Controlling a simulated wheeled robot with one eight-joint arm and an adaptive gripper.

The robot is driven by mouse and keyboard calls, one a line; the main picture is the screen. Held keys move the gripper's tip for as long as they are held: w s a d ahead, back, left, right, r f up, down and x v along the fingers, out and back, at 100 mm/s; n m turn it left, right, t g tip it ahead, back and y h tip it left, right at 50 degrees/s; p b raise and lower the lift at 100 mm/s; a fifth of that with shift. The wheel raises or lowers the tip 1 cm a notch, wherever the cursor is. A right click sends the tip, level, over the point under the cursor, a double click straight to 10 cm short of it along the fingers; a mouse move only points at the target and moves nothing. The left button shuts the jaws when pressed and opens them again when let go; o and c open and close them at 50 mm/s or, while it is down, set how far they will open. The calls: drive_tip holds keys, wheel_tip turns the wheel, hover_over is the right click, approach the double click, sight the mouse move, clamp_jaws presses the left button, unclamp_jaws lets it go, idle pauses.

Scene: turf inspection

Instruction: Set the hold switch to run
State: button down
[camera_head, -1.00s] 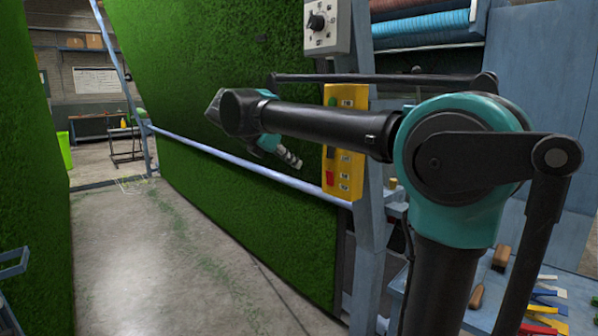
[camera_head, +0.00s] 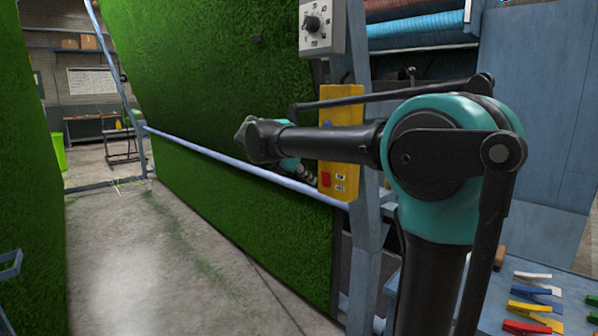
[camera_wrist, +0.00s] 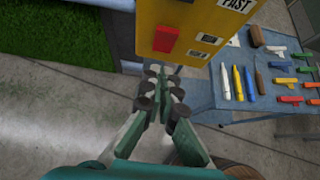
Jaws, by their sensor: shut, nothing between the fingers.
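A yellow control box (camera_head: 342,95) is fixed to the blue-grey frame post, partly hidden by my arm. It carries a red switch or button (camera_head: 325,180) with small labels beside it. In the wrist view the yellow box (camera_wrist: 185,15) fills the top, and its red part (camera_wrist: 166,39) shows clearly. My gripper (camera_wrist: 160,70) is shut and empty, its fingertips just below the red part in the picture; I cannot tell if they touch the box. I cannot read which control is marked hold or run.
A green turf panel (camera_head: 200,80) stands behind a blue rail (camera_head: 230,162), with another turf panel at left. A blue table (camera_wrist: 211,92) holds several coloured clips and markers. The concrete floor (camera_head: 140,270) between the panels is clear.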

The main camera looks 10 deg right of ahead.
sight(324, 175)
drive_tip(key=shift+w+d+r, duration=0.15)
drive_tip(key=shift+w+d, duration=0.4)
drive_tip(key=shift+d, duration=0.25)
drive_tip(key=shift+w+d+r, duration=0.15)
drive_tip(key=shift+w+d, duration=0.4)
drive_tip(key=shift+d, duration=0.2)
drive_tip(key=shift+w+d+r, duration=0.2)
drive_tip(key=shift+w+d, duration=0.05)
drive_tip(key=shift+d, duration=0.1)
drive_tip(key=shift+r, duration=0.1)
drive_tip(key=shift+r, duration=0.7)
drive_tip(key=shift+a, duration=0.15)
